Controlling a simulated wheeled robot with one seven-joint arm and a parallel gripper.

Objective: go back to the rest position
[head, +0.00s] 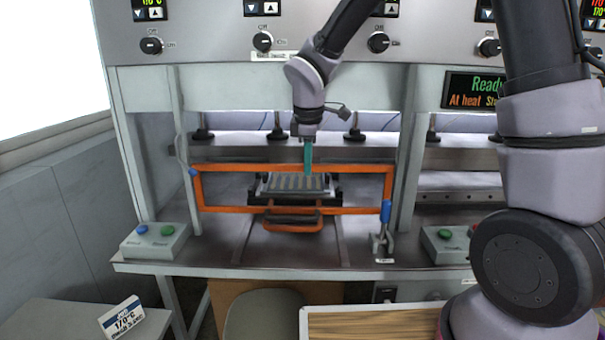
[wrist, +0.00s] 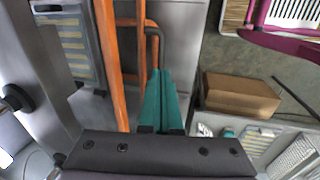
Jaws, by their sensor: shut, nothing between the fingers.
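My gripper (head: 308,165) has teal fingers pointing down in front of the press, at the orange frame. In the wrist view its teal fingers (wrist: 160,85) are together with nothing between them. The orange guard frame (head: 225,209) stands upright across the front of the press bay; it also shows in the wrist view (wrist: 112,50). A grey mould tray (head: 275,184) with brown slots sits behind the frame, below the fingertips. Whether the fingers touch the frame cannot be told.
Button boxes (head: 155,241) and (head: 446,243) stand on the bench at both sides. A toggle clamp (head: 384,240) with a blue handle is at the frame's lower right. A stool (head: 262,315) and wooden crate (head: 372,325) are in front. A cardboard box (wrist: 240,94) lies below.

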